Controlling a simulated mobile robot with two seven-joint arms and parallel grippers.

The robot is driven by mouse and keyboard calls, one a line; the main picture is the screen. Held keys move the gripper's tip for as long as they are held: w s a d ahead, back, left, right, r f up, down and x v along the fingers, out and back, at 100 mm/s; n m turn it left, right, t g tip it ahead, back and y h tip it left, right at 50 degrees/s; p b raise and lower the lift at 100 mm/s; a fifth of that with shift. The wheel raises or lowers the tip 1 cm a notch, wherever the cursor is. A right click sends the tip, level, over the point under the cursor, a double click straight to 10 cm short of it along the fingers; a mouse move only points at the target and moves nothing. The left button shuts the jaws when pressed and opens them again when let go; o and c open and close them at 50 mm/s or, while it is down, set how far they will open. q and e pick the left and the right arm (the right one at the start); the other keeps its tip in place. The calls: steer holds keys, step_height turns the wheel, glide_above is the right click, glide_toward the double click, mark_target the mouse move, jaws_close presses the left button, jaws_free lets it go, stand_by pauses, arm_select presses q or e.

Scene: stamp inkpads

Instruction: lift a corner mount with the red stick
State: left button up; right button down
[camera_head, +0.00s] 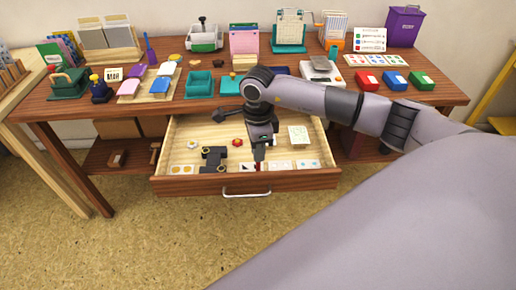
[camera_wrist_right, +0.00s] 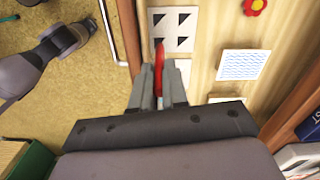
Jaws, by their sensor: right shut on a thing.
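My right gripper (camera_head: 259,152) reaches down into the open drawer. Its fingers (camera_wrist_right: 159,85) are shut on the red stick (camera_wrist_right: 159,57), which sticks out beyond the fingertips in the wrist view. A white card with black triangular corner mounts (camera_wrist_right: 174,30) lies on the drawer floor by the stick's tip. Whether the stick touches a mount I cannot tell. Another pale card (camera_wrist_right: 183,68) is partly hidden behind the fingers. In the head view, small white cards (camera_head: 281,165) lie along the drawer's front.
The wooden drawer (camera_head: 245,182) also holds a red flower piece (camera_head: 237,142), dark stamp-like pieces (camera_head: 213,158) and a lined card (camera_head: 299,134). The table above is crowded with teal trays (camera_head: 199,85), inkpads (camera_head: 367,81) and racks. The drawer's left back floor is fairly clear.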

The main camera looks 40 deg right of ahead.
steer(key=shift+r+p, duration=2.05)
steer(key=shift+r, duration=1.3)
